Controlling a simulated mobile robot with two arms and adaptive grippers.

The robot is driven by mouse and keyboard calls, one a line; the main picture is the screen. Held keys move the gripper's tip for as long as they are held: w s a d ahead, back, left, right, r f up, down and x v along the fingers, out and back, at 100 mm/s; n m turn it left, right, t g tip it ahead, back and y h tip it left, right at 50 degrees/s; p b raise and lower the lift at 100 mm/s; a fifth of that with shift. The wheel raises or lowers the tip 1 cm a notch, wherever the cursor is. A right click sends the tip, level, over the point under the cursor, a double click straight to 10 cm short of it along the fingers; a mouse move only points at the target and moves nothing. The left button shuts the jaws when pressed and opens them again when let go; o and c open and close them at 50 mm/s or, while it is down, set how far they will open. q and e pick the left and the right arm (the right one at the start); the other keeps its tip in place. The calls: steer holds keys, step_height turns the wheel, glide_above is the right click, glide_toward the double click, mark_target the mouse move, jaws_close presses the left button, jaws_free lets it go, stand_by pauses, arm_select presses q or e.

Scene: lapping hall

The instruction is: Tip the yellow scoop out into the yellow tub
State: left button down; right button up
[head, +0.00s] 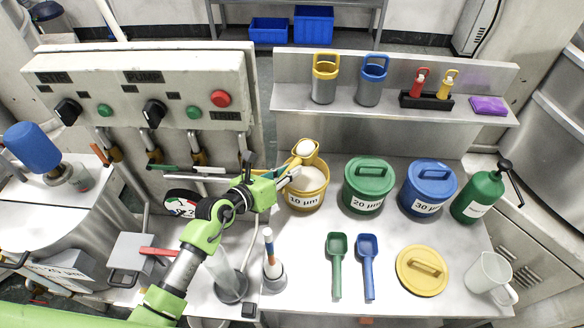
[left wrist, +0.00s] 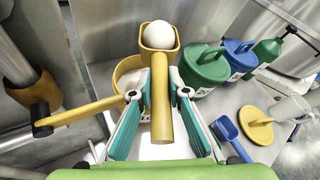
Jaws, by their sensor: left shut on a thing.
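The yellow scoop (head: 311,160) holds a rounded white heap and is above the back of the open yellow tub. In the left wrist view the yellow scoop (left wrist: 162,115) looks level, with the heap still in its bowl. My left gripper (head: 287,176) is shut on the scoop's handle; its fingers also show in the left wrist view (left wrist: 160,95). The yellow tub (head: 306,200), marked 10 µm, stands upright on the bench with white material inside. Scoop and gripper partly hide the tub. My right gripper is out of view.
A green tub (head: 367,203) and a blue tub (head: 426,205), both lidded, stand right of the yellow one. A green scoop (head: 337,270), a blue scoop (head: 368,270) and a yellow lid (head: 421,285) lie in front. A control box (head: 140,90) stands at left.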

arm_select(q)
steer(key=f+n+b, duration=0.1)
steer(key=b, duration=0.1)
steer(key=shift+f+h+b, duration=0.25)
steer(key=shift+h+b, duration=0.05)
steer(key=n+h+b, duration=0.2)
steer(key=n+b, duration=0.1)
steer(key=f+n+h+b, duration=0.1)
steer(key=n+b, duration=0.3)
steer(key=f+n+h+b, duration=0.1)
steer(key=n+h+b, duration=0.1)
steer(key=n+b, duration=0.2)
steer(key=shift+w+a+t+h, duration=0.2)
steer(key=shift+a+t+h, duration=0.05)
steer(key=shift+t+h, duration=0.05)
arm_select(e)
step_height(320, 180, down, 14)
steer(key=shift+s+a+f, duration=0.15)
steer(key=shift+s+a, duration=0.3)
arm_select(q)
steer(key=shift+a, duration=0.15)
